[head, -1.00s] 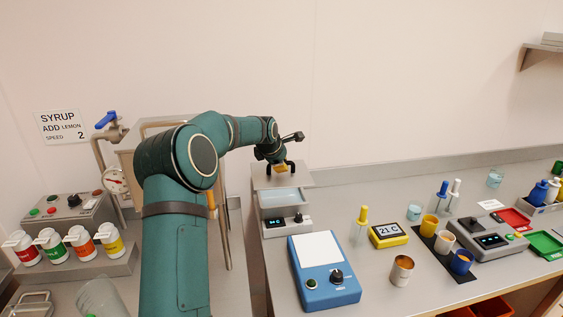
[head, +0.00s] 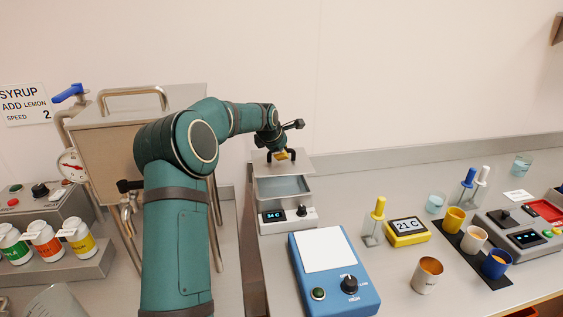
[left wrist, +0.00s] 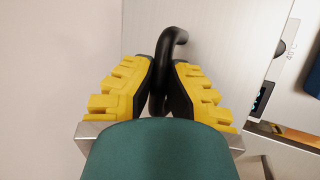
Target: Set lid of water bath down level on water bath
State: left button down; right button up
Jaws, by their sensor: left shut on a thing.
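The lid of the water bath (head: 298,163) is a flat grey plate, raised over the rear of the water bath (head: 264,203). The bath is a grey box with bluish water showing in front of the lid, and a lit display and knob on its front. My left gripper (head: 281,155) is shut on the lid's black handle. In the left wrist view, the yellow-backed fingers (left wrist: 162,90) pinch this handle (left wrist: 176,38), and the lid (left wrist: 225,40) spreads behind it. The exact gap between lid and bath is hard to tell. My right gripper is not in view.
A blue device with a white plate (head: 325,250) stands just in front of the bath. A yellow timer-like display (head: 407,231), a yellow-topped dropper bottle (head: 376,222) and several cups stand to the right. A steel hopper (head: 112,140) is behind my left arm.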

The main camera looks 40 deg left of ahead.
aim_at(280, 162)
pick_arm(q)
jog(key=shift+a+f, duration=0.1)
jog(key=shift+f, duration=0.45)
jog(key=shift+b, duration=0.3)
jog(key=shift+f+b, duration=1.45)
jog(key=shift+f, duration=0.6)
jog(key=shift+f+b, duration=0.55)
jog(key=shift+f, duration=0.3)
jog(key=shift+f, duration=0.35)
jog(key=c, duration=1.1)
grip_release()
jog(key=shift+o, duration=0.2)
jog(key=v, duration=1.2)
jog(key=shift+r, duration=0.1)
